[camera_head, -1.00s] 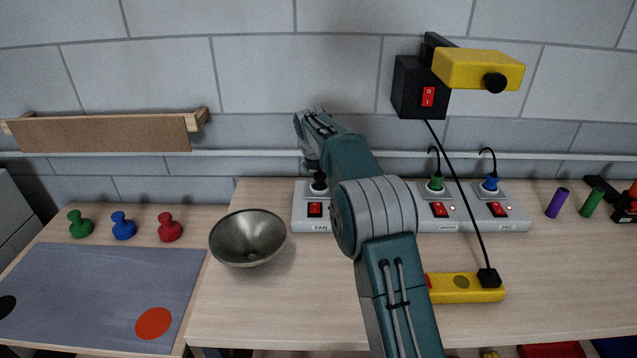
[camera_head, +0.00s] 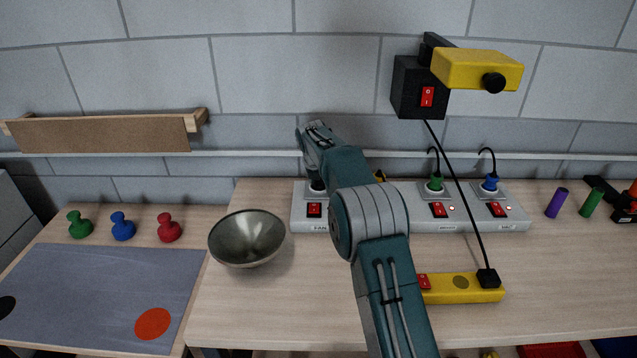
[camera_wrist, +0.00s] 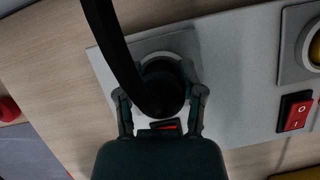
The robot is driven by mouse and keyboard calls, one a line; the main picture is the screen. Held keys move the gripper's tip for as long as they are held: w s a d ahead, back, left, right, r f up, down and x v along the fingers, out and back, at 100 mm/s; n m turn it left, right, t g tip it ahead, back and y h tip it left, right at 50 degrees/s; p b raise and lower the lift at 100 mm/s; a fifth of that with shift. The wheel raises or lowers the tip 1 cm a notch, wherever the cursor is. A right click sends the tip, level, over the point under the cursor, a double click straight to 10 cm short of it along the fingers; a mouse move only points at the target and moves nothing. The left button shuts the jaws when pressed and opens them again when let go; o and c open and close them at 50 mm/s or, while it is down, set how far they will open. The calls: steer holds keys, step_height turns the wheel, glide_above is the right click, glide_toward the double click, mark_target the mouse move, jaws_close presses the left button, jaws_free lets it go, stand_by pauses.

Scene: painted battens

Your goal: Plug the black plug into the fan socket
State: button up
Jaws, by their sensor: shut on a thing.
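The black plug (camera_wrist: 165,80) is between the fingers of my gripper (camera_wrist: 161,97) in the wrist view, its thick black cable (camera_wrist: 112,40) rising to the upper left. It lies over the round white fan socket (camera_wrist: 148,58), the leftmost on the grey power strip (camera_head: 345,222). My gripper is shut on the plug. The plug hides the socket's middle, so I cannot tell how deep it sits.
A metal bowl (camera_head: 247,238) stands left of my arm. Green (camera_head: 436,183) and blue (camera_head: 491,184) plugs sit in sockets to the right. A yellow plug (camera_head: 380,176) is partly hidden by my arm. A yellow power strip (camera_head: 460,290) lies in front, a black cord rising from it.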

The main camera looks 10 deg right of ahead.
steer(key=shift+r, duration=0.5)
step_height(320, 180, up, 2)
steer(key=shift+r, duration=0.1)
steer(key=s+a+r, duration=0.3)
steer(key=s+r, duration=0.6)
steer(key=s, duration=0.4)
steer(key=shift+s+r, duration=0.3)
steer(key=shift+r, duration=0.1)
steer(key=shift+a, duration=0.1)
steer(key=w+d+f, duration=0.1)
steer(key=w, duration=0.3)
steer(key=w+d+f, duration=0.1)
steer(key=w+f, duration=0.1)
steer(key=w, duration=0.2)
steer(key=w+d+f, duration=0.1)
steer(key=w+f, duration=0.1)
steer(key=w, duration=0.2)
steer(key=shift+w+f, duration=0.2)
steer(key=shift+w, duration=0.15)
steer(key=shift+w+d+f, duration=0.1)
steer(key=shift+w+f, duration=0.25)
steer(key=shift+w, duration=0.15)
